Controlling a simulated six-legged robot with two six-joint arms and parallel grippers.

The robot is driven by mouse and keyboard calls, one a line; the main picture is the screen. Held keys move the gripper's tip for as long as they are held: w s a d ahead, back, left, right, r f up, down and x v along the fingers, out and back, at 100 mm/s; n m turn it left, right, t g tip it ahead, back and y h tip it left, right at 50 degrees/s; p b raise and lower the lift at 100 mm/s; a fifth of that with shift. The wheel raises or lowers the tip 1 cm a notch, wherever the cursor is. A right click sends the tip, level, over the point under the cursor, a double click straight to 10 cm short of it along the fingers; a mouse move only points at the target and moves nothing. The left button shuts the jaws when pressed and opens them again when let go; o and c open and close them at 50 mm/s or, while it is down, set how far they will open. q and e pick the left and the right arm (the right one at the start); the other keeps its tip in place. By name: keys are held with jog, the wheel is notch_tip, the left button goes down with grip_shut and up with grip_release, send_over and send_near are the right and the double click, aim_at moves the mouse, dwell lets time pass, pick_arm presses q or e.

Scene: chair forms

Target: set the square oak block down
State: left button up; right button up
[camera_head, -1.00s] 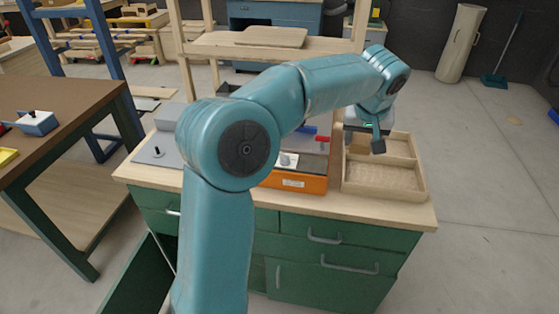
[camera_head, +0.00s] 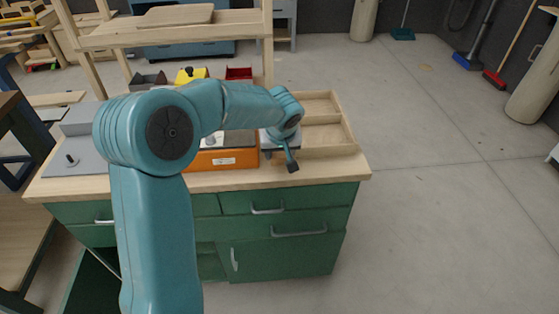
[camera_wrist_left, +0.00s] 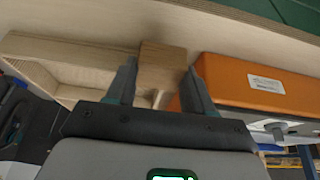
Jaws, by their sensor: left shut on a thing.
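The square oak block (camera_wrist_left: 162,65) shows in the left wrist view as a brown wooden piece between the two dark fingers. My left gripper (camera_wrist_left: 160,88) is shut on it. In the head view my left gripper (camera_head: 285,160) points down low over the bench top, at the gap between the orange box and the wooden tray. The block is mostly hidden there behind the gripper. I cannot tell whether the block touches the bench top. My right gripper is in neither view.
The orange box (camera_head: 222,158) stands close on one side of the gripper, the divided wooden tray (camera_head: 345,124) close on the other. The pale bench top (camera_head: 215,181) has a narrow free strip along its front edge. A grey plate with a knob (camera_head: 80,155) lies at left.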

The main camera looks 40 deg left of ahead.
aim_at(279, 157)
pick_arm(q)
notch_tip(279, 157, down, 3)
jog(key=shift+f, duration=0.15)
jog(key=shift+f+b, duration=0.15)
jog(key=shift+b, duration=0.3)
jog(key=o, duration=1.1)
jog(key=shift+o, duration=0.2)
